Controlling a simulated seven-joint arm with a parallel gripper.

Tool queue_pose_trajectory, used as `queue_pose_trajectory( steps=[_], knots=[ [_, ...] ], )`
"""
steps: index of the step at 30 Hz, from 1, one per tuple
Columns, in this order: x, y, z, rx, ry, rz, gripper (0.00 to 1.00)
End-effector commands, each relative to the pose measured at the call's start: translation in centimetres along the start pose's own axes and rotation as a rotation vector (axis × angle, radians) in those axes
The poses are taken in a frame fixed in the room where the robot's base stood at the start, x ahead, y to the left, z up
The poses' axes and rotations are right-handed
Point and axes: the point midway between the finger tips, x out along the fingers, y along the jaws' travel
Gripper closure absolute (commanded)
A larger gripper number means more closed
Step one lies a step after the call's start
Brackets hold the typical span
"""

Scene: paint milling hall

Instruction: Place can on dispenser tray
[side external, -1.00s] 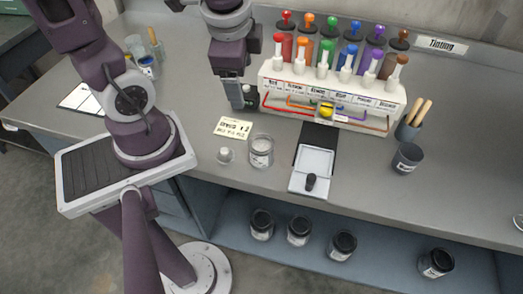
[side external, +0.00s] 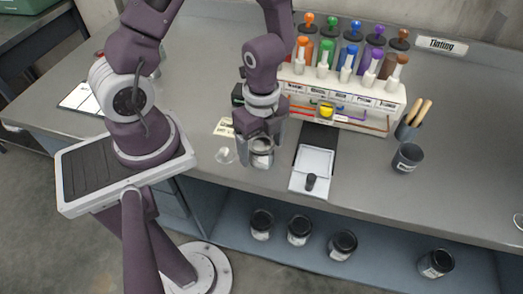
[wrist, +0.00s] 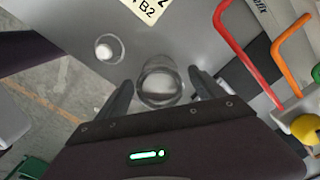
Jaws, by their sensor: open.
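A small clear can (side external: 262,160) with a pale label stands upright on the grey bench; in the wrist view it shows as a round rim (wrist: 160,84). My gripper (side external: 259,155) points down over it, with one finger on each side. The open fingers (wrist: 160,78) flank the can in the wrist view; I cannot tell whether they touch it. The dispenser (side external: 345,95) is a white rack with coloured plungers and a yellow knob (side external: 326,111). Below it lie a black pad (side external: 320,134) and a whitish tray (side external: 313,166); I cannot tell which is the dispenser tray.
A small clear dish (side external: 224,156) with a white centre sits left of the can. A label card (side external: 222,127) lies behind it, partly hidden by my gripper. A dark cup (side external: 407,158) stands at the right. Dark jars (side external: 299,230) stand on the lower shelf.

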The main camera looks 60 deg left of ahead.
Motion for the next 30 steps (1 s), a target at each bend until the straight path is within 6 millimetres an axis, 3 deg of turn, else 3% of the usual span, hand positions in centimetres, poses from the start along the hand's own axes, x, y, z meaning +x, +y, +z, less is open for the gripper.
queue_pose_trajectory(
  steps=[4, 15, 17, 24, 30],
  knots=[
    [0.0, 0.0, 0.0, -0.001, 0.000, -0.001, 0.23],
    [-0.1, 0.0, 0.0, -0.001, 0.000, -0.001, 0.95],
    [-0.1, 0.0, 0.0, -0.001, 0.000, -0.001, 1.00],
    [-0.6, -0.1, 0.0, -0.004, 0.002, -0.004, 1.00],
    [-4.7, -0.3, 0.1, -0.011, 0.001, -0.009, 1.00]
  ],
)
